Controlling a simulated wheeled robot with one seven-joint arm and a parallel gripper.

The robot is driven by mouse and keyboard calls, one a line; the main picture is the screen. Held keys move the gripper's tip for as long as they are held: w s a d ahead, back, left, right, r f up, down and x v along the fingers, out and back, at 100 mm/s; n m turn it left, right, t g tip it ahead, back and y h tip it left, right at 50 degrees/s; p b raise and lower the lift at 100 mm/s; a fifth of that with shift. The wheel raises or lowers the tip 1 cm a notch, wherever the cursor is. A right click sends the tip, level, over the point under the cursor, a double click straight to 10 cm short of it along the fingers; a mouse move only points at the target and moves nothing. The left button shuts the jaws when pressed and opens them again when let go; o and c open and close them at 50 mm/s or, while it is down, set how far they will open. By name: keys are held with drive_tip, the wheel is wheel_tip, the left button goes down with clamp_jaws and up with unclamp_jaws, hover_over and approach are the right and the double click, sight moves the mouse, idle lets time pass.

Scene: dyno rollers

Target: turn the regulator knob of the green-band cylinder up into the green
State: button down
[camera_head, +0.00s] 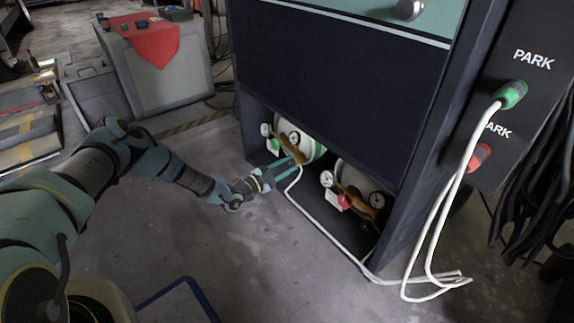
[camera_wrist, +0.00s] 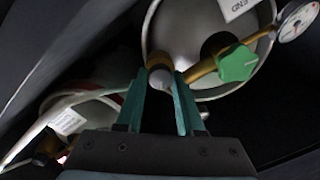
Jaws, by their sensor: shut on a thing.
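The green-band cylinder (camera_head: 316,149) lies in the low bay of the dark cabinet, its white end also filling the top of the wrist view (camera_wrist: 178,25). A brass regulator body runs across its front, with a green knob (camera_wrist: 237,63) to the right and a round gauge (camera_wrist: 298,20) beyond it. My gripper (camera_wrist: 160,75) has its teal fingers on either side of a brass stub with a rounded grey end (camera_wrist: 160,78), apart from the green knob. In the head view, my gripper (camera_head: 298,159) reaches in from the left. The gauge reading is too small to tell.
A second cylinder (camera_head: 363,184) with a red knob (camera_head: 344,202) lies to the right in the bay. A white hose (camera_head: 325,232) runs from the bay along the floor to the green plug (camera_head: 511,94) on the PARK panel. The floor before the cabinet is mostly clear.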

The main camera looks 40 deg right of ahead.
drive_tip(key=m+p, duration=0.1)
drive_tip(key=m, duration=0.4)
drive_tip(key=shift+w+m, duration=0.1)
drive_tip(key=shift+m, duration=0.3)
idle(0.4)
drive_tip(key=c, duration=0.5)
unclamp_jaws()
drive_tip(key=a+p, duration=0.1)
drive_tip(key=a, duration=0.4)
drive_tip(key=a+p, duration=0.2)
drive_tip(key=a, duration=0.3)
drive_tip(key=shift+w+a+f, duration=0.15)
drive_tip(key=shift+a+f, duration=0.05)
drive_tip(key=shift+a, duration=0.2)
